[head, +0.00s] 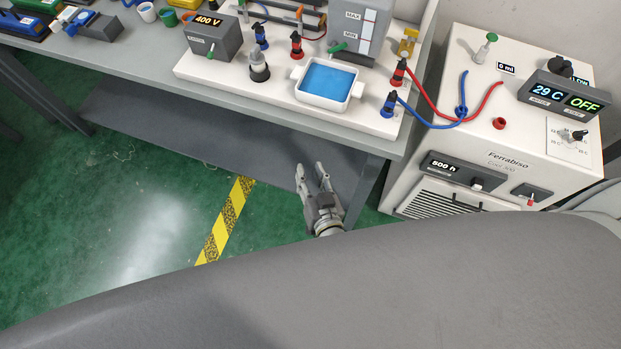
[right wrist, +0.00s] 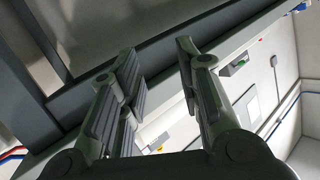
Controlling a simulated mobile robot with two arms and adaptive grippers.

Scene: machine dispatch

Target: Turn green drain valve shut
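A green handle (head: 338,47) sits at the lower left of the tank (head: 360,28) marked MAX and MIN, just above a white tray (head: 298,74) of blue liquid. It looks like the green drain valve; its exact angle is too small to tell. Another green-topped knob (head: 491,37) stands on the white machine. My right gripper (head: 313,178) is open and empty, in front of and below the bench edge, well apart from the handle. In the right wrist view its fingers (right wrist: 158,68) are spread with nothing between them. My left gripper is not in view.
The bench (head: 130,55) edge lies between my right gripper and the tank. A 400 V box (head: 214,36), red and blue connectors and a grey knob (head: 259,67) stand around the tray. Red and blue cables run to the white machine (head: 470,130).

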